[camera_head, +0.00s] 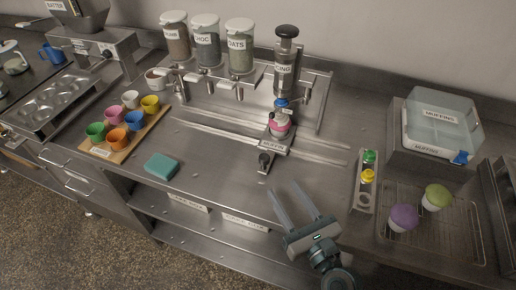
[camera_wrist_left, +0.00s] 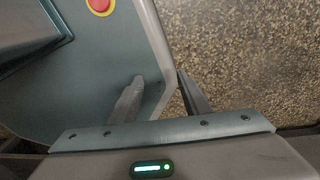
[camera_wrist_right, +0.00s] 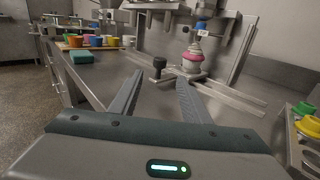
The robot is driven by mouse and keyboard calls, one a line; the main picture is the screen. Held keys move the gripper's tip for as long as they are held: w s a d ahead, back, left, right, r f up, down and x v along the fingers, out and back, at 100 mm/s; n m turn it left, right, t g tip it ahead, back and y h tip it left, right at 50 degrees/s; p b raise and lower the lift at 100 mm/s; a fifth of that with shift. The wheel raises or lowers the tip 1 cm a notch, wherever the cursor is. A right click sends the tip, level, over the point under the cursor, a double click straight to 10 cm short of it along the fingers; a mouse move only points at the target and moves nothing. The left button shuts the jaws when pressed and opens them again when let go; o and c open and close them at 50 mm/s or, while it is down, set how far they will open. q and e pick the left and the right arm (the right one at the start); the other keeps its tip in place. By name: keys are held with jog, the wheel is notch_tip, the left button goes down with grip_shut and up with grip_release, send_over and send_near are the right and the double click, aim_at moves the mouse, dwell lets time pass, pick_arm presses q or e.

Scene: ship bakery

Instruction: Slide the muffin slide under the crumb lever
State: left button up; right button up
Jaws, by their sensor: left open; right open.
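The muffin slide (camera_head: 269,153) is a metal carriage with a "MUFFIN" label and a black knob (camera_head: 264,159) at its front. It carries a pink-topped muffin (camera_head: 279,124) under the icing dispenser (camera_head: 284,70). The right wrist view also shows the knob (camera_wrist_right: 159,66) and the muffin (camera_wrist_right: 193,60). The crumb jar (camera_head: 176,42) is leftmost of three topping jars; its lever is small and hard to make out. My right gripper (camera_head: 282,187) is open and empty, in front of the knob and apart from it. My left gripper (camera_wrist_left: 160,77) is open and empty, away from the counter.
Metal rails (camera_head: 215,134) run along the counter, clear left of the slide. A teal sponge (camera_head: 161,166) and a board of coloured cups (camera_head: 110,151) lie at left. At right are a bottle rack (camera_head: 363,198), a cooling rack (camera_head: 450,238) with two muffins and a muffin box (camera_head: 436,122).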

jog(key=x, duration=0.3)
jog(key=shift+r+p, duration=0.2)
jog(key=shift+p, duration=0.2)
pick_arm(q)
jog(key=r+p, duration=0.2)
jog(key=w+a+r+p, duration=0.1)
jog(key=r, duration=0.1)
jog(key=shift+w, duration=0.1)
pick_arm(e)
jog(key=x, duration=1.3)
jog(key=shift+w+a+f, duration=0.2)
jog(key=shift+w, duration=0.15)
pick_arm(q)
jog(key=shift+w, duration=0.1)
pick_arm(e)
grip_shut()
